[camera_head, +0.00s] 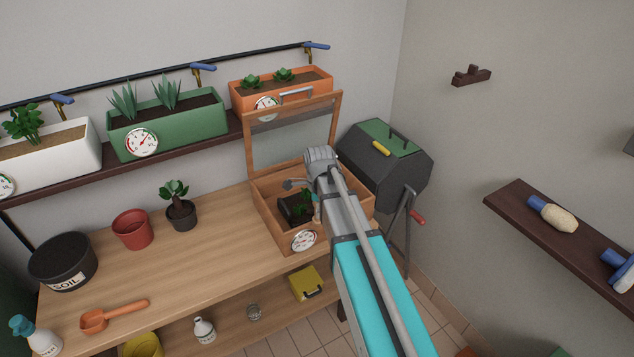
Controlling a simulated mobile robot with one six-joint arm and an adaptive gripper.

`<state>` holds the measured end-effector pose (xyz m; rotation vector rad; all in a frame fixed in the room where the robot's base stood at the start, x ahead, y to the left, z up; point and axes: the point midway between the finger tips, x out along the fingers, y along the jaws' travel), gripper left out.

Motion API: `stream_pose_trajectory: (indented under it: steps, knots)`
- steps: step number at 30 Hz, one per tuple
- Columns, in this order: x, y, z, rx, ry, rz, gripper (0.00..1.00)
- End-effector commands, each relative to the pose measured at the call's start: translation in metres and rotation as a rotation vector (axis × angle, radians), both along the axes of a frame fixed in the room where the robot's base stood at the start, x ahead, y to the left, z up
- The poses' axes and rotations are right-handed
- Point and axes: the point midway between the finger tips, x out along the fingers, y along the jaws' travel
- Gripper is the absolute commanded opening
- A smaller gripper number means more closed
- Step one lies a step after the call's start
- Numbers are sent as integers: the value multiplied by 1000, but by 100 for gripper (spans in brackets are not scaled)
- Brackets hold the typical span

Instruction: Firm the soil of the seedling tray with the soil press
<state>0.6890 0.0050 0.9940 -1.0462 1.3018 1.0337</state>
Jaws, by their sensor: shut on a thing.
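The seedling tray (287,210) is a small black tray with dark soil and green seedlings. It sits inside an open wooden box (266,221) with a raised glazed lid. My gripper (314,197) is down inside the box at the tray's right side, largely hidden behind my own wrist and arm. It is shut on the soil press, of which at most a small pale edge shows beside the arm. I cannot tell whether the press touches the soil.
The box's raised lid (251,142) stands behind my wrist, and a dial (303,240) is on its front. A potted plant (181,211), red pot (132,231), soil bucket (62,262) and orange scoop (95,321) are on the left.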

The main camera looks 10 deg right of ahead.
Motion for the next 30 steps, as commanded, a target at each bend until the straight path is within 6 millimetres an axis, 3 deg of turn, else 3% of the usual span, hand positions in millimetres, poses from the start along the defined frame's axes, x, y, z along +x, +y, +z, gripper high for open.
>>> stream_pose_trajectory:
  steps: [17, 30]
  knots:
    - [8, -3, 4, 0, 0, 11, 0]
    - [76, -5, 33, 0, 3, 157, 0]
